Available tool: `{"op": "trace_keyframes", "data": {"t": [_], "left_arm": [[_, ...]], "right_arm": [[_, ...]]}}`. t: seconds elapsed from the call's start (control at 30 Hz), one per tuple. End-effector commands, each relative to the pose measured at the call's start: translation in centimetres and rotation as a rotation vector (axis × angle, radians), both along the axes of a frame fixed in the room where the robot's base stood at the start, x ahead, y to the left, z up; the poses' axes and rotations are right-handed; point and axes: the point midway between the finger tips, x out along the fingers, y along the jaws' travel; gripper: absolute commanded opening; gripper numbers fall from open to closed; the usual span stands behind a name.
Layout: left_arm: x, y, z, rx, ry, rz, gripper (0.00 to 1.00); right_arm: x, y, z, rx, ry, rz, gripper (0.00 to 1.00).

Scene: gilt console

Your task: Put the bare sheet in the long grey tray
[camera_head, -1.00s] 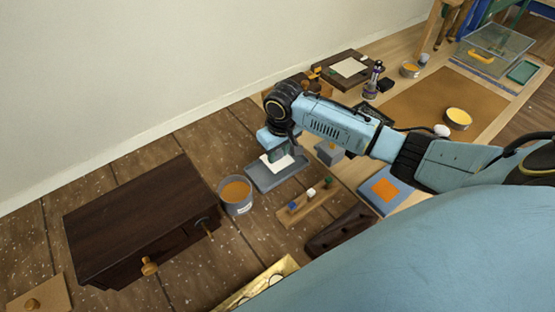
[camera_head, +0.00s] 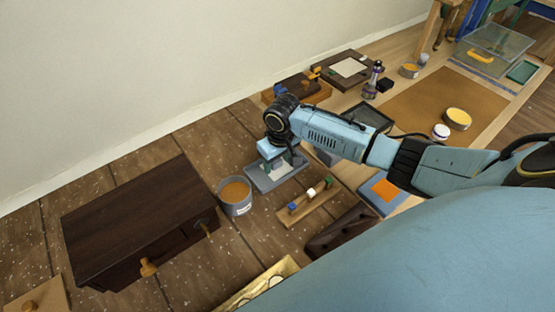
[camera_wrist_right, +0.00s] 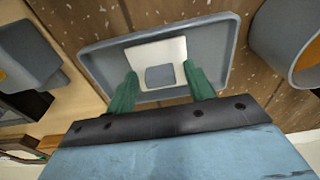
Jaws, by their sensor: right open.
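The long grey tray (camera_head: 256,181) lies on the wooden surface in the head view, below my right gripper (camera_head: 285,166). It fills the upper middle of the right wrist view (camera_wrist_right: 106,66). The white sheet (camera_wrist_right: 150,52) is within the tray's outline, with a grey square showing in its middle. I cannot tell whether that square is a hole or a patch. My right gripper (camera_wrist_right: 160,72) is open, its green fingers at either side of the sheet's near part. In the head view the sheet (camera_head: 272,177) is partly hidden by the gripper. My left gripper is out of view.
A grey bucket (camera_head: 235,204) of orange stuff stands just left of the tray. A wooden rack (camera_head: 308,205) with small coloured knobs lies at the right front. A dark cabinet (camera_head: 135,215) stands left. A blue block with an orange square (camera_head: 384,192) lies under my arm.

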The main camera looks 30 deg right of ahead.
Motion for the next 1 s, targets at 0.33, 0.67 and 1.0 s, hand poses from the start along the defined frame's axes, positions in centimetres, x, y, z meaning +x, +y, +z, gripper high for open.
{"op": "trace_keyframes", "data": {"t": [0.33, 0.67, 1.0], "left_arm": [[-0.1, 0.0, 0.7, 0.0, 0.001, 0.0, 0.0], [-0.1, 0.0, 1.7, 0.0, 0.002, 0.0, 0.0], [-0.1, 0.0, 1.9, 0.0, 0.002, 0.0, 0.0]], "right_arm": [[-0.2, -0.1, 3.6, 0.0, -0.004, 0.001, 0.53], [-1.0, 0.0, 10.2, 0.0, -0.002, 0.001, 0.53], [-1.2, 0.0, 12.3, 0.001, 0.0, 0.0, 0.53]]}}
